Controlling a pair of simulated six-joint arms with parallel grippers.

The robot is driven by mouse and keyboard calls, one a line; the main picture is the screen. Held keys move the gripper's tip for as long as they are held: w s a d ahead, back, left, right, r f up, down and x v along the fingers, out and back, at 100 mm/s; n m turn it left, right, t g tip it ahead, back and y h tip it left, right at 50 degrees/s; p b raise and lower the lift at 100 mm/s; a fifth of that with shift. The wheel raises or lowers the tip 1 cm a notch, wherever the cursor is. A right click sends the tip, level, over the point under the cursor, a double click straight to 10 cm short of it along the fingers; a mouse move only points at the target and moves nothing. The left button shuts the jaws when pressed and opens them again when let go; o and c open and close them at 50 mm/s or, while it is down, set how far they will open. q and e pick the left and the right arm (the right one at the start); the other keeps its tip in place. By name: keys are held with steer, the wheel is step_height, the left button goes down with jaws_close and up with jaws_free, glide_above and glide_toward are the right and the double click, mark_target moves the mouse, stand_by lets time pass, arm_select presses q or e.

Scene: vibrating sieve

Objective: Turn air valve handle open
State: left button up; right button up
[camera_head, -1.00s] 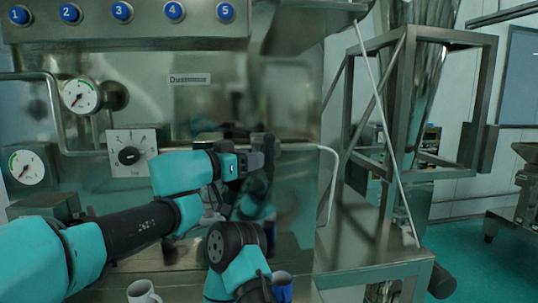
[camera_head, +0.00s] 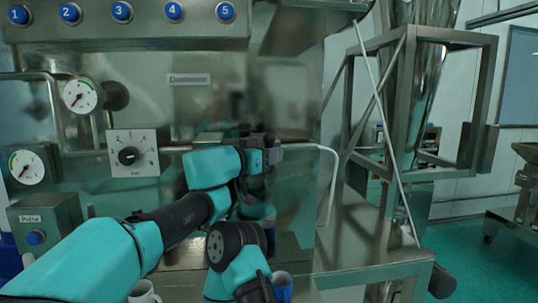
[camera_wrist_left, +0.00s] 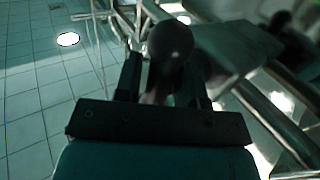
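A dark, rounded knob (camera_wrist_left: 170,45), which looks like the air valve handle, stands at the fingertips of my left gripper (camera_wrist_left: 163,80) in the left wrist view. The two fingers are apart, one on each side of it, and a light gap shows beside the left finger. I cannot tell whether either finger touches it. In the head view my left gripper (camera_head: 270,151) is at the pipe in front of the steel panel. It covers most of the valve there, so the handle's angle is hidden.
A square dial plate (camera_head: 145,165) and a round gauge (camera_head: 80,96) are left of my gripper. A thin pipe (camera_head: 318,147) continues to the right. A blue mug (camera_head: 283,287) and a white mug (camera_head: 146,293) stand below. A metal frame (camera_head: 350,100) is at right.

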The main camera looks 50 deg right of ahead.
arm_select(q)
steer(key=c, duration=0.6)
steer(key=shift+m+y, duration=0.4)
steer(key=shift+y, duration=0.2)
steer(key=shift+m+t+y, duration=0.4)
steer(key=shift+m+y, duration=0.2)
steer(key=shift+y, duration=0.4)
steer(key=shift+m+t+y, duration=0.3)
steer(key=shift+m+y, duration=0.1)
steer(key=shift+y, duration=0.9)
steer(key=o, duration=0.9)
steer(key=shift+a, duration=0.15)
